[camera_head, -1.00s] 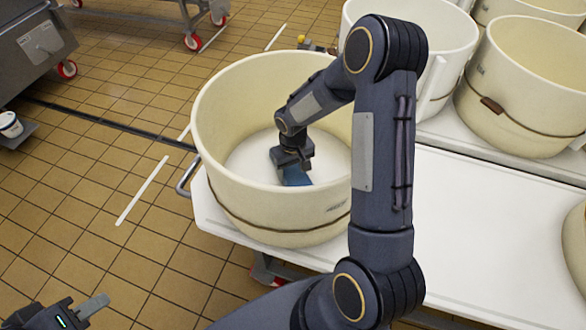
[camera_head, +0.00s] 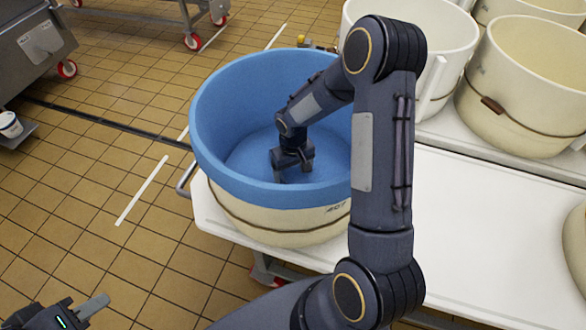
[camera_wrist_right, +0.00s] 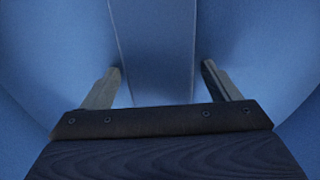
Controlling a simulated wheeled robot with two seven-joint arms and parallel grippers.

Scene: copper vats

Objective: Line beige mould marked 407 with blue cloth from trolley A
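The beige mould (camera_head: 275,225) marked 407 stands on a white table top, partly behind my right arm. The blue cloth (camera_head: 235,120) lines its inside and folds over the rim, covering the upper outer wall. My right gripper (camera_head: 294,176) is inside the mould, low over the lined bottom. In the right wrist view its two fingers (camera_wrist_right: 160,88) are spread apart with only blue cloth (camera_wrist_right: 150,40) behind them. My left gripper (camera_head: 85,312) is at the bottom left corner, mostly cut off, away from the mould. Its opening cannot be made out.
A steel trolley (camera_head: 35,45) is at the upper left, with a small white tub (camera_head: 10,125) below. Tiled floor on the left is open.

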